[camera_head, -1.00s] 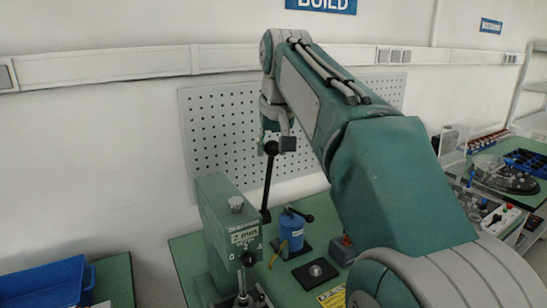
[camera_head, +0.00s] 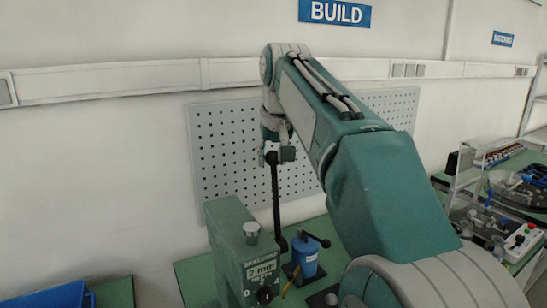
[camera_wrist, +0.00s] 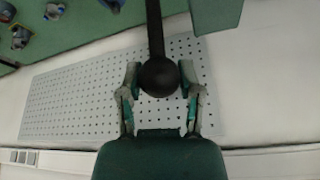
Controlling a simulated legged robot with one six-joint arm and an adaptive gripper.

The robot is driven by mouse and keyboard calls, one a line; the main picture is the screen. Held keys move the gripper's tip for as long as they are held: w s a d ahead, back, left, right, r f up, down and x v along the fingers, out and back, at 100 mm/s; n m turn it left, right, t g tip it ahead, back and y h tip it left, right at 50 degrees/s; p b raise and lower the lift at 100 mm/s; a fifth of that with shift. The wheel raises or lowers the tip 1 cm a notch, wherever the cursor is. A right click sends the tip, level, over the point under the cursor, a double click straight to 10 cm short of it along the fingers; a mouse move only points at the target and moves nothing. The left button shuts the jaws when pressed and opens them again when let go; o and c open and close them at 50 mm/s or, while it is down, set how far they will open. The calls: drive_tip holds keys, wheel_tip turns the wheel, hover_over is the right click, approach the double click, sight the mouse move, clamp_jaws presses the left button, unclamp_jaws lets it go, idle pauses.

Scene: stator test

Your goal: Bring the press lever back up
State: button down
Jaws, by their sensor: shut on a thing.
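The press (camera_head: 235,240) is a green body with a "2 mm" label, at the lower middle of the head view. Its lever (camera_head: 277,205) is a black rod standing nearly upright to the right of the press body, its knob end at the top. My gripper (camera_head: 277,153) is at the lever's top end. In the wrist view, the lever's round black knob (camera_wrist: 159,77) sits between the two fingers of my gripper (camera_wrist: 160,70), which is shut on it. The rod (camera_wrist: 154,30) runs up out of that view.
A blue device (camera_head: 304,258) with a black handle stands right of the press on the green table. A perforated board (camera_head: 222,140) is on the wall behind. A blue bin (camera_head: 50,297) is at lower left. Another bench with parts (camera_head: 500,215) is at right.

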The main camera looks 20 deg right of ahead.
drive_tip(key=shift+a+f, duration=0.1)
drive_tip(key=shift+c, duration=1.3)
unclamp_jaws()
drive_tip(key=shift+a, duration=0.15)
drive_tip(key=v, duration=1.1)
drive_tip(key=shift+r, duration=0.45)
drive_tip(key=shift+a, duration=0.1)
drive_tip(key=s+f, duration=0.7)
drive_tip(key=f, duration=0.4)
drive_tip(key=s+a+f, duration=0.1)
drive_tip(key=s+f, duration=0.6)
drive_tip(key=f, duration=0.4)
drive_tip(key=s+f+n+t, duration=0.1)
drive_tip(key=s+f, duration=0.7)
drive_tip(key=f, duration=0.3)
drive_tip(key=shift+a+f, duration=0.15)
drive_tip(key=shift+a, duration=0.2)
